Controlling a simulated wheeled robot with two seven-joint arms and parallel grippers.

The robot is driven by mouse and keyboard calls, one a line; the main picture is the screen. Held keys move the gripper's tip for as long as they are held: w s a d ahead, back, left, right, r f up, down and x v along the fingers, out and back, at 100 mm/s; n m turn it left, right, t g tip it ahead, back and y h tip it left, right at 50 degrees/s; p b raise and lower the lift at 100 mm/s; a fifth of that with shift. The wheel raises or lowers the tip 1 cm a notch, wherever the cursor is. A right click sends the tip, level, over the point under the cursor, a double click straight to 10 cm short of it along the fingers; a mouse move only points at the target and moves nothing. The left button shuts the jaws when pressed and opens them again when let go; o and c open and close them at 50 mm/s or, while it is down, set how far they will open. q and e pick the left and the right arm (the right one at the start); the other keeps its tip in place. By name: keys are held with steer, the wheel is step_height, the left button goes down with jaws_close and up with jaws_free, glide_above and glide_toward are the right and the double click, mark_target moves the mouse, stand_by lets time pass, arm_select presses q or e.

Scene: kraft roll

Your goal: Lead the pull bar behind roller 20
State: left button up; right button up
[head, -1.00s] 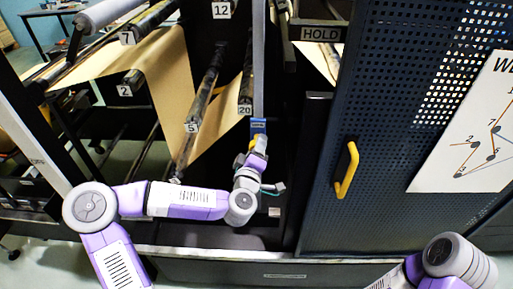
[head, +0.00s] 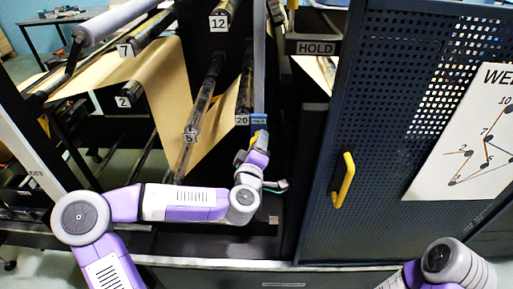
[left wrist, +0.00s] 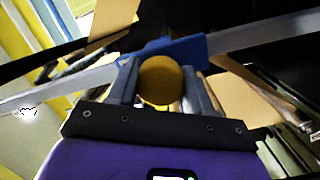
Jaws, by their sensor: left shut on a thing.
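In the left wrist view, the blue block (left wrist: 190,48) sits on the bar (left wrist: 255,36), with the round yellow knob (left wrist: 160,80) between my fingers. My left gripper (head: 259,136) is shut on this knob. Roller 20 (head: 245,85) is the dark roller just left of the bar; the block is level with its label. Whether the bar is behind or before the roller is unclear. My right gripper is out of view.
Brown paper web (head: 165,85) runs over roller 7 (head: 150,30) and down by roller 5 (head: 207,95). Roller 2 (head: 133,90) is further left.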

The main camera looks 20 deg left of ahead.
arm_select(q)
steer(key=shift+r, duration=0.15)
steer(key=a+r+p, duration=0.1)
steer(key=r, duration=0.1)
steer(key=s+a+r+p, duration=0.1)
steer(key=a, duration=0.1)
steer(key=shift+a+r, duration=0.2)
steer(key=shift+r, duration=0.2)
stand_by(0.5)
steer(key=s+a+r+p, duration=0.1)
steer(key=s+a+r, duration=0.2)
steer(key=a, duration=0.8)
steer(key=s+a+r+p, duration=0.2)
steer(key=a+r, duration=0.3)
steer(key=a, duration=0.7)
steer(key=s+a+r+p, duration=0.2)
steer(key=s+a+r, duration=0.2)
steer(key=a, duration=0.7)
steer(key=shift+s+a+r, duration=0.2)
steer(key=shift+s, duration=0.25)
steer(key=shift+b, duration=0.35)
